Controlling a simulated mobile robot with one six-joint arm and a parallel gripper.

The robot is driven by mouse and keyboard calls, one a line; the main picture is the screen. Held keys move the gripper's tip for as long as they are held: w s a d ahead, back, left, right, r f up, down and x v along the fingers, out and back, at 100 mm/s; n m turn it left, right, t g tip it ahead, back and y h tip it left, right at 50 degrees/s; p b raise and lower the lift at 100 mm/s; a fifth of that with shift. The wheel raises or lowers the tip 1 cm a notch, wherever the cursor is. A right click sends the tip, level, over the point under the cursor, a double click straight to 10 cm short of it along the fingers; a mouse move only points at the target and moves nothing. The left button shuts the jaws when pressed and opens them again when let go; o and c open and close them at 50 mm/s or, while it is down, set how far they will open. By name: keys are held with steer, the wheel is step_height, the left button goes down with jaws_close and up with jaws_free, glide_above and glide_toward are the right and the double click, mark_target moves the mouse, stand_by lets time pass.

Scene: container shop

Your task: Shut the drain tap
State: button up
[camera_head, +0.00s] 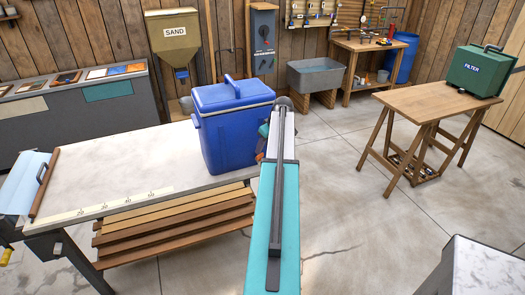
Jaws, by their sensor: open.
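A blue cooler (236,127) with a lid and a raised handle stands upright on the right end of the long pale table. Its lid is shut. No drain tap can be made out clearly on its visible faces. My teal and grey arm reaches forward past the cooler's right side and hides part of it. My gripper (262,143) is open and mostly hidden behind the arm. Only small teal and orange-brown bits show beside the cooler's right edge. I cannot tell whether it touches the cooler.
The pale table (130,165) has a ruler strip along its front edge and stacked boards (175,225) below. A wooden trestle table (425,103) holds a green filter box (478,72). A grey sink (316,75) stands behind. The floor between is clear.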

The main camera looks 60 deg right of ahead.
mark_target(260, 157)
steer(key=shift+p+x, duration=0.75)
steer(key=shift+x, duration=1.9)
steer(key=c, duration=0.8)
